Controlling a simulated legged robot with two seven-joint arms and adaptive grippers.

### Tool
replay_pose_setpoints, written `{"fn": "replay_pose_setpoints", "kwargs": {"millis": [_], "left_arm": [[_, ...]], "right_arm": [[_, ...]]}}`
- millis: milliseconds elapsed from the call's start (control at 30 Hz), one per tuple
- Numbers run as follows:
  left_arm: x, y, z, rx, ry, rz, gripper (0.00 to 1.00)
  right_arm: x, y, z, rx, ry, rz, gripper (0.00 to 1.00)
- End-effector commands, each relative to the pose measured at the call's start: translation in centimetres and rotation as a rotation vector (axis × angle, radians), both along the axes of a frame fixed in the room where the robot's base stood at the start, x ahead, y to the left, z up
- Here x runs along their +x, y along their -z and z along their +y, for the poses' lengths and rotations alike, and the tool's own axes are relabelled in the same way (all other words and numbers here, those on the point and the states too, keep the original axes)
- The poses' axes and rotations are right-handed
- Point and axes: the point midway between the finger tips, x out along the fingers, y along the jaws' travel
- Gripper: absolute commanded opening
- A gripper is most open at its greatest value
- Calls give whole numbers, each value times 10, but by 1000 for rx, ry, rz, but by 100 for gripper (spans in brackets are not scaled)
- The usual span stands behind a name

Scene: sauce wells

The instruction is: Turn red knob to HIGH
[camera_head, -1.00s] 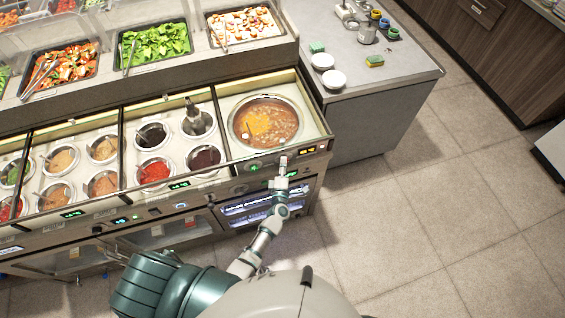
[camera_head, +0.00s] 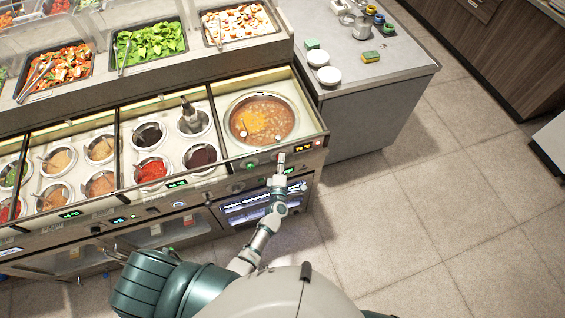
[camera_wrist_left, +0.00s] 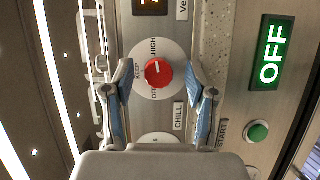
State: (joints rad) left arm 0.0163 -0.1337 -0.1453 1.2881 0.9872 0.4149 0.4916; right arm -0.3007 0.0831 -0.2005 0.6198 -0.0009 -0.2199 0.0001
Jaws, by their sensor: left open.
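The red knob (camera_wrist_left: 158,73) sits on a white round dial in the left wrist view. The dial is marked HIGH at the top, KEEP at the left and OFF at the bottom. A small pale mark on the knob appears to face left, towards KEEP. My left gripper (camera_wrist_left: 159,66) is open, with one blue-padded finger on each side of the knob and a gap on both sides. In the head view my left gripper (camera_head: 281,160) is at the counter's front panel, below the soup well, and hides the knob. My right gripper is not in view.
A green OFF display (camera_wrist_left: 270,52) and a green button (camera_wrist_left: 258,131) lie to the right of the knob. Below it are a CHILL label (camera_wrist_left: 178,117) and another dial (camera_wrist_left: 158,139). The soup pot (camera_head: 261,121) sits above the panel. Floor at right is clear.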

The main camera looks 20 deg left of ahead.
Motion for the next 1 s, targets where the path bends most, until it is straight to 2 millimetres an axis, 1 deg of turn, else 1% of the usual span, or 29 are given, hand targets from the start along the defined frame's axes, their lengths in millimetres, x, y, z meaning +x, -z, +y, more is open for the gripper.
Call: {"fn": "replay_pose_setpoints", "kwargs": {"millis": [67, 167, 400, 533, 600, 700, 1000], "left_arm": [[-8, 1, -1, -1, 0, 2, 57], [-26, 0, -5, -3, -1, 4, 57], [-79, -2, -18, 0, 0, 4, 57], [-100, -4, -23, 2, 1, 5, 57], [-107, -4, -25, 2, 2, 4, 57], [-113, -5, -27, 2, 2, 3, 57], [-115, -5, -26, 2, 2, 3, 57]], "right_arm": [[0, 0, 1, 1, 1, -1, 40], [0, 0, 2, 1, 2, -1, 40], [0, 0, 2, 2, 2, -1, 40], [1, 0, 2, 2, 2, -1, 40], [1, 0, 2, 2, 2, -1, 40], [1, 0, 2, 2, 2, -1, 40], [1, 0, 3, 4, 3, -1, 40]]}}
